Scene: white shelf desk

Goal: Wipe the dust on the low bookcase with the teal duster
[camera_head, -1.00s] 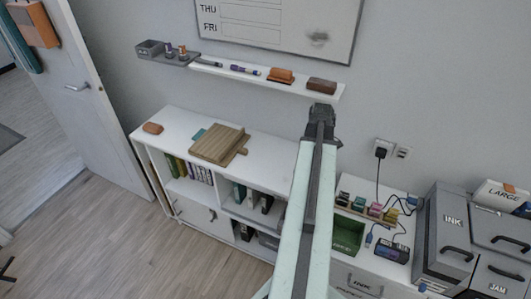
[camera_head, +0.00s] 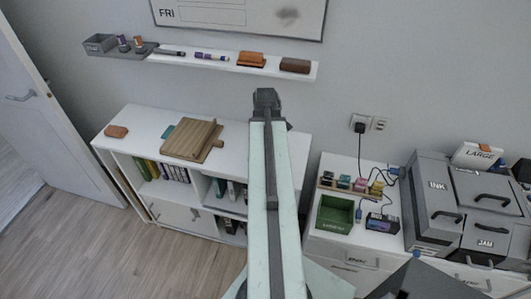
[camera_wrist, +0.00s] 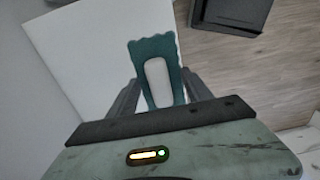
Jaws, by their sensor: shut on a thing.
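The low white bookcase (camera_head: 240,137) stands against the wall, with several books and binders in its compartments. I cannot make out dust on its top. My gripper (camera_head: 266,98) is raised in front of the wall, near the bookcase's right half in the head view. In the wrist view my gripper (camera_wrist: 157,98) is shut on the teal duster (camera_wrist: 150,48), which has a wavy far edge and a pale middle part. The duster is hidden in the head view. A white surface (camera_wrist: 85,55) lies beyond the duster in the wrist view.
A wooden board (camera_head: 191,140) lies on the bookcase, with a teal item (camera_head: 168,131) partly under it and an orange-brown item (camera_head: 116,131) at the left end. A wall shelf (camera_head: 215,63) with erasers and markers hangs above. A green tray (camera_head: 335,212) and INK box (camera_head: 432,205) stand right.

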